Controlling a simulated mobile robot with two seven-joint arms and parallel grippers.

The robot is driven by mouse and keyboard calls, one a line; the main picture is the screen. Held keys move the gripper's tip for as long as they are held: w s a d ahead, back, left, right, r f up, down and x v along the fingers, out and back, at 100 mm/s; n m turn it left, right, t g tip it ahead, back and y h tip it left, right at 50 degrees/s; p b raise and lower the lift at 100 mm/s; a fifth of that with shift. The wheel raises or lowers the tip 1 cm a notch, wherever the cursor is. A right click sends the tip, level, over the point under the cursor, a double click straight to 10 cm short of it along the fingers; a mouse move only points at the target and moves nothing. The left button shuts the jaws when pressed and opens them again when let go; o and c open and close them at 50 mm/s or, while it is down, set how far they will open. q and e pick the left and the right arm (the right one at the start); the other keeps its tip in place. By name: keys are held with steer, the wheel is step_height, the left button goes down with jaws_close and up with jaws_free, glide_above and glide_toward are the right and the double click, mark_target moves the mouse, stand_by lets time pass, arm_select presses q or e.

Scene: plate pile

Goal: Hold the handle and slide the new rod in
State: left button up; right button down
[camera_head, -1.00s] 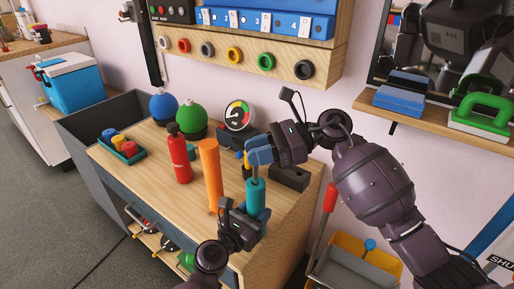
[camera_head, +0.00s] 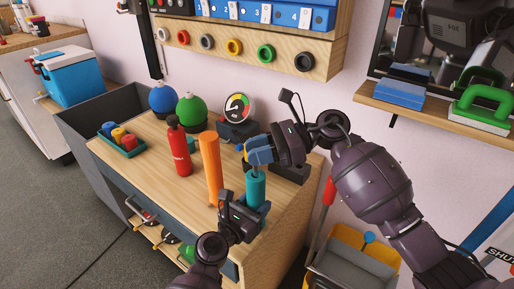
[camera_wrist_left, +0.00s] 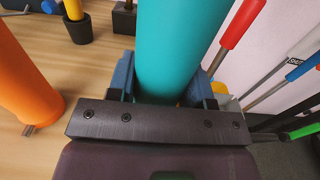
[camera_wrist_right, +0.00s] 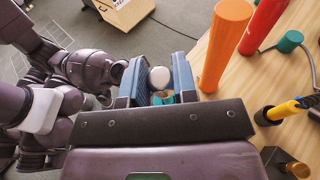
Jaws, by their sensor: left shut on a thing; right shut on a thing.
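The teal handle (camera_head: 256,186) stands upright near the right end of the workbench. It fills the middle of the left wrist view (camera_wrist_left: 180,45). My left gripper (camera_head: 252,207) is shut around the handle's lower part. My right gripper (camera_head: 259,155) is directly above the handle, shut on a rod. The rod's pale round end (camera_wrist_right: 159,77) shows between the fingers in the right wrist view, with teal (camera_wrist_right: 162,98) just beneath it. Only a small gap shows between my right fingers and the handle's top. How deep the rod sits is hidden.
An orange cylinder (camera_head: 210,165) and a red extinguisher-like bottle (camera_head: 179,148) stand left of the handle. A gauge (camera_head: 237,107) and a dark block (camera_head: 289,172) are behind. A small tray of coloured pieces (camera_head: 133,151) is farther left. The bench's front middle is clear.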

steer(key=shift+f, duration=1.9)
steer(key=c, duration=0.8)
jaws_free()
steer(key=v, duration=1.2)
arm_select(q)
steer(key=o, duration=1.2)
steer(key=shift+s, duration=0.1)
